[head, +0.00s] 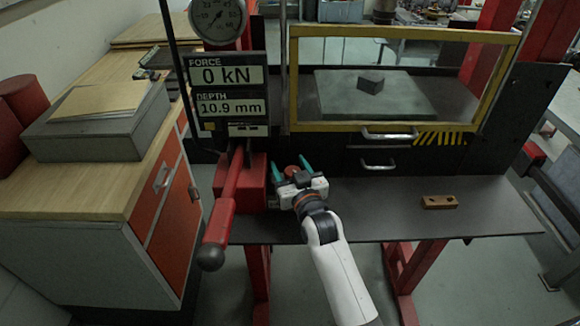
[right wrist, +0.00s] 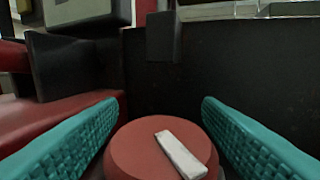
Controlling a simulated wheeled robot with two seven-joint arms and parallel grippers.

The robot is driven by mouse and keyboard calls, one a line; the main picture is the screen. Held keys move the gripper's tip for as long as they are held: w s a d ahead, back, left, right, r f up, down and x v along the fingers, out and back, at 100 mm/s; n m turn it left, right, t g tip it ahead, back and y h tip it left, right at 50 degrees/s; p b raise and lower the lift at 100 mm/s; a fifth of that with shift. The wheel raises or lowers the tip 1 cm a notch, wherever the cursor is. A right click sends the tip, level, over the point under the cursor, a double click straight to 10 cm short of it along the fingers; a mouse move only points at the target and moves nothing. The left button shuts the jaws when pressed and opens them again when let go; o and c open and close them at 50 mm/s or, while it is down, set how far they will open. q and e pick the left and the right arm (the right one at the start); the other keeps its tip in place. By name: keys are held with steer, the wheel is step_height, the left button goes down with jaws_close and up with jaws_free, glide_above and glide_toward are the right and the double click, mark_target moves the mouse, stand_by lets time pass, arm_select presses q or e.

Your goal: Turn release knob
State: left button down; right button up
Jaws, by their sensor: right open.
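The release knob (right wrist: 135,150) is a round red knob with a pale bar marking across its top. In the right wrist view it sits low in the middle, between the two teal fingers of my open right gripper (right wrist: 160,125). No contact between fingers and knob is visible. In the head view the knob (head: 292,171) shows as a small reddish disc beside the red pump block (head: 240,183), with my right gripper (head: 291,166) around it from the front. The knob's lower part is hidden. My left gripper is not in view.
A red pump lever (head: 229,195) juts forward left of the gripper. The display (head: 228,95) reads 0 kN and 10.9 mm, below a dial gauge (head: 218,16). A yellow-framed guard (head: 400,126) stands behind. A wooden block with holes (head: 439,202) lies on the dark shelf (head: 390,222).

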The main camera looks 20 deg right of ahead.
steer(key=c, duration=1)
